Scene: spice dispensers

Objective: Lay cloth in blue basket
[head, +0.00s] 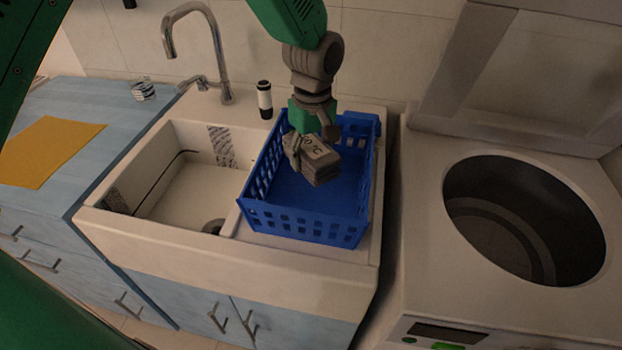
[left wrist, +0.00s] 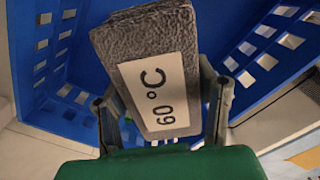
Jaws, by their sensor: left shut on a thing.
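The blue basket (head: 312,215) stands on the right part of the sink unit in the head view, open at the top. My left gripper (head: 308,150) is over the basket and shut on a folded grey cloth (head: 322,163). The cloth has a white label, which reads "60 °C" in the left wrist view. In that view the cloth (left wrist: 136,32) sits between the two fingers of the gripper (left wrist: 165,110), with the blue basket walls (left wrist: 62,60) around it. Whether the cloth touches the basket floor cannot be told. My right gripper is not in view.
The sink basin (head: 185,185) with a striped cloth (head: 222,146) over its back wall is left of the basket. A tap (head: 215,60) and a dark-and-white bottle (head: 264,100) stand behind. An open top-loading washer (head: 525,220) is at right. A yellow cloth (head: 50,150) lies on the left counter.

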